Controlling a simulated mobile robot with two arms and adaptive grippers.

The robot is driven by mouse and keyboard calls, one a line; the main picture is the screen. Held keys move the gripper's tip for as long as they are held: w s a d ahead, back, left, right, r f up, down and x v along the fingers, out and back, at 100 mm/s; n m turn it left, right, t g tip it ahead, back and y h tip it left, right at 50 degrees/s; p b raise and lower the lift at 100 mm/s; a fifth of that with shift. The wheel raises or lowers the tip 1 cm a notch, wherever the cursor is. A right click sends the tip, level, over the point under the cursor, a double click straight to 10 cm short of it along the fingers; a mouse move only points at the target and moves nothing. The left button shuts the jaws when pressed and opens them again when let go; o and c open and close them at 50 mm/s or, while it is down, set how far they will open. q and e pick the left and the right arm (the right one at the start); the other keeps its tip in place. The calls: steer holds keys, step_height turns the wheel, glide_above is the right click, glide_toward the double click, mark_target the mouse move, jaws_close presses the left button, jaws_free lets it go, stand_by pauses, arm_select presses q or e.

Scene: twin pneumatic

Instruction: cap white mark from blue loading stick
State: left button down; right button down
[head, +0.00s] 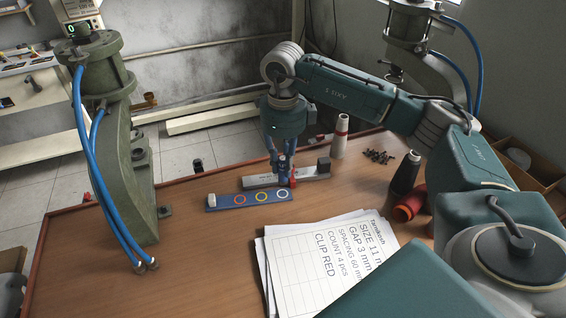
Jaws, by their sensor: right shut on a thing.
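The blue loading stick (222,206) lies on the table, with a red ring mark (239,199), a yellow ring mark (261,197) and a blue ring mark (283,194) in a row. A small white piece (212,199) sits at its left end; any white mark under it is hidden. My right gripper (283,178) points down just behind the stick's right end, over a grey bar (258,181). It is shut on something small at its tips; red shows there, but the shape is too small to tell. My left gripper is out of view.
Printed sheets (320,265) lie in front of the stick. A white cone (340,136), a dark cone (405,173), a red spool (409,207) and small black pieces (378,156) stand right. A green press (128,150) with blue hoses rises left. The table's left front is clear.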

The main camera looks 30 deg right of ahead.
mark_target(283, 183)
steer(key=shift+a, duration=0.1)
steer(key=shift+f+b, duration=1.7)
steer(key=shift+f, duration=0.4)
steer(key=shift+f+b, duration=0.45)
stand_by(1.0)
steer(key=shift+r, duration=0.15)
steer(key=shift+r+p, duration=1.95)
steer(key=shift+r, duration=0.95)
